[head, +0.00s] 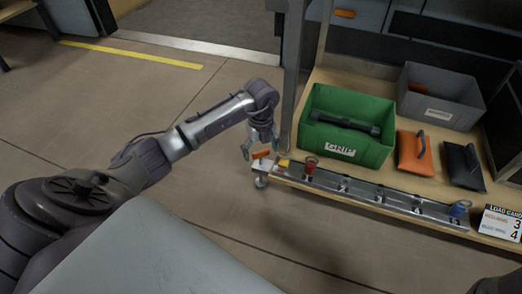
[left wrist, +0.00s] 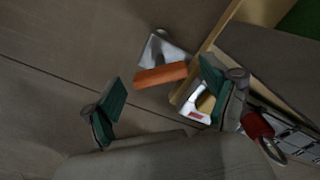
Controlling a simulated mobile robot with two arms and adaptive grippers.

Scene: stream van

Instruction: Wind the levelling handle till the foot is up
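The orange levelling handle (head: 262,154) sits at the near left corner of the van's wooden deck, above a small round foot (head: 261,182). The foot hangs low at the corner; I cannot tell whether it touches the floor. My left gripper (head: 262,142) is just above the handle, pointing down. In the left wrist view the left gripper (left wrist: 161,92) is open, with green-padded fingers wide apart. The orange handle (left wrist: 160,74) lies beyond and between the fingertips, with no clear contact. A pale metal piece (left wrist: 158,48) shows behind the handle. My right gripper is not in view.
A post (head: 291,80) rises near the corner. Open floor lies left.

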